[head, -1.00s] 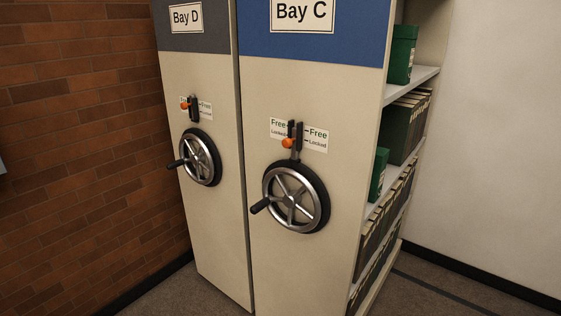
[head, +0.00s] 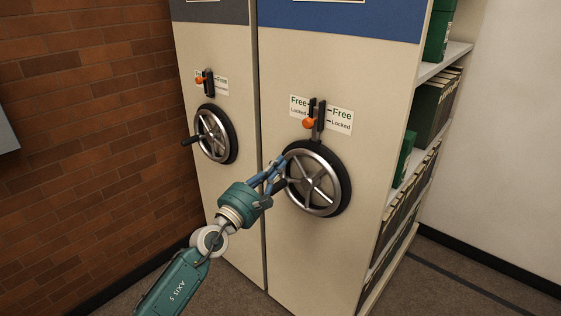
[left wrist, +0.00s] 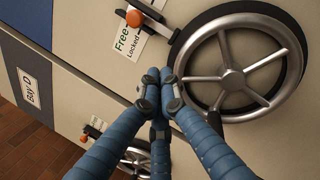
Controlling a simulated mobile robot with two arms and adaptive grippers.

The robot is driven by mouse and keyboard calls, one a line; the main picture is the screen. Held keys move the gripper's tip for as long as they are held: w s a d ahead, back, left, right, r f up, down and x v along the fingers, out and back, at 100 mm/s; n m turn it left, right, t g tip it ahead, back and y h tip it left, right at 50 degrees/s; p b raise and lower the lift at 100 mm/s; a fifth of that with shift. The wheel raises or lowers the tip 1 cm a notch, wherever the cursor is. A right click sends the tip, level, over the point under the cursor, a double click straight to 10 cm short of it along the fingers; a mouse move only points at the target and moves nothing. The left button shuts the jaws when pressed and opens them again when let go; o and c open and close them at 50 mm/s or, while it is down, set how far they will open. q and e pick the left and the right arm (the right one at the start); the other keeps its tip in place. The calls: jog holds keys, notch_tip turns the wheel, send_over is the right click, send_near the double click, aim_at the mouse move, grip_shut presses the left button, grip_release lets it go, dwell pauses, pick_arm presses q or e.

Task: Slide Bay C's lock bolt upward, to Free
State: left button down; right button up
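Bay C's lock bolt has an orange knob (head: 308,123) on a dark upright track above Bay C's handwheel (head: 314,179). The knob sits low, about level with the "Locked" mark on the white label (head: 341,121). The knob also shows at the top of the left wrist view (left wrist: 134,18). My left gripper (head: 280,163) is in front of the handwheel's upper left side, below and left of the knob. In the left wrist view its blue fingers (left wrist: 159,80) come together at the tips with nothing seen between them. They appear apart from the knob. My right gripper is not in view.
Bay D's panel (head: 225,180) stands to the left, with its own orange knob (head: 200,80) and handwheel (head: 216,134). A brick wall (head: 80,130) is at far left. Open shelves with green boxes (head: 431,105) are right of Bay C. Bay C's handwheel sticks out below the bolt.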

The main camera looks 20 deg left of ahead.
pick_arm(q)
jog(key=w+d+r+p, duration=0.2)
jog(key=w+d+r, duration=0.1)
jog(key=w+r, duration=0.2)
jog(key=shift+f+p+x, duration=0.25)
jog(key=shift+p+x, duration=0.15)
jog(key=shift+x, duration=0.7)
jog(key=shift+w, duration=0.1)
jog(key=shift+r, duration=0.1)
notch_tip(320, 180, up, 4)
jog(key=p, duration=0.4)
